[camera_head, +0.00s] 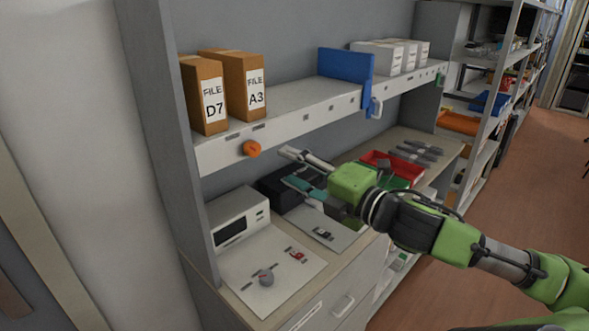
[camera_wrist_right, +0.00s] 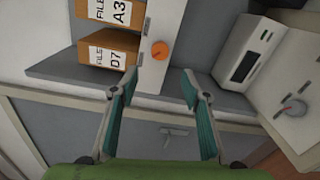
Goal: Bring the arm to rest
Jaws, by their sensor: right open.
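My right arm is green and black and reaches in from the right in the head view. Its gripper (camera_head: 299,170) is in the air in front of the shelf edge, above the counter, and points left. In the right wrist view the right gripper (camera_wrist_right: 158,84) shows two teal-padded fingers spread wide apart with nothing between them. An orange knob (camera_wrist_right: 159,50) on the shelf edge lies beyond the fingertips, apart from them; it also shows in the head view (camera_head: 252,149). My left gripper is in neither view.
Brown file boxes (camera_head: 245,85) stand on the upper shelf (camera_head: 290,117) beside a blue divider (camera_head: 345,77) and white boxes (camera_head: 392,55). Below are a white appliance (camera_head: 238,218), a panel with a knob (camera_head: 272,268), a black box (camera_head: 277,187) and a red bin (camera_head: 381,161). Floor at right is clear.

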